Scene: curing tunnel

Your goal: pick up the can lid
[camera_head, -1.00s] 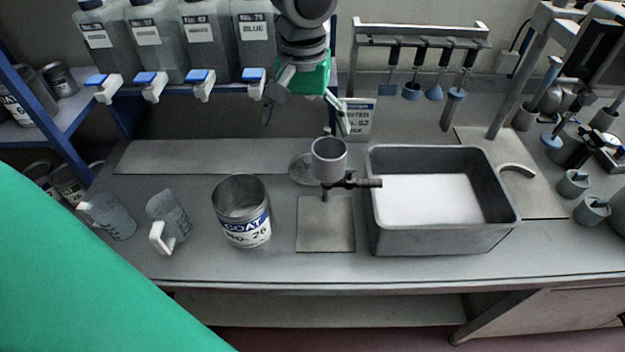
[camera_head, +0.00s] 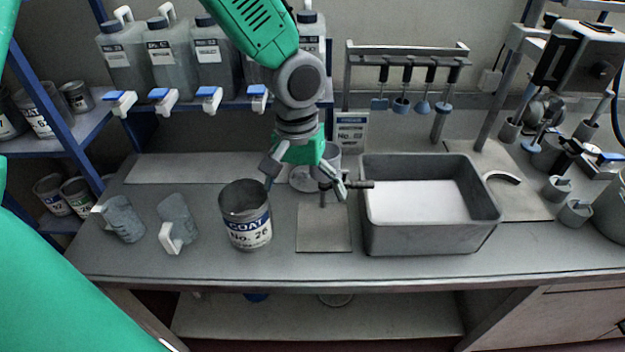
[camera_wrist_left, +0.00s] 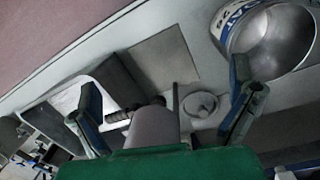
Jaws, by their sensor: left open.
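The can lid, a small round grey disc (camera_head: 303,181), lies flat on the bench behind the open can and is partly covered by my gripper in the head view. In the left wrist view the lid (camera_wrist_left: 199,104) shows as a pale disc with a raised middle, between the fingers but nearer the right one. My left gripper (camera_head: 306,188) is open and empty, pointing down above the lid area; its spread fingers also show in the wrist view (camera_wrist_left: 165,78). The open can (camera_head: 246,230), labelled COAT No. 26, stands just left. My right gripper is not in view.
A grey cup (camera_head: 331,153) on a small stand with a dark handle is close beside my gripper; it shows large in the wrist view (camera_wrist_left: 154,127). A deep grey tray (camera_head: 430,239) stands right. Two clear jugs stand left. A square plate (camera_head: 323,239) lies in front.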

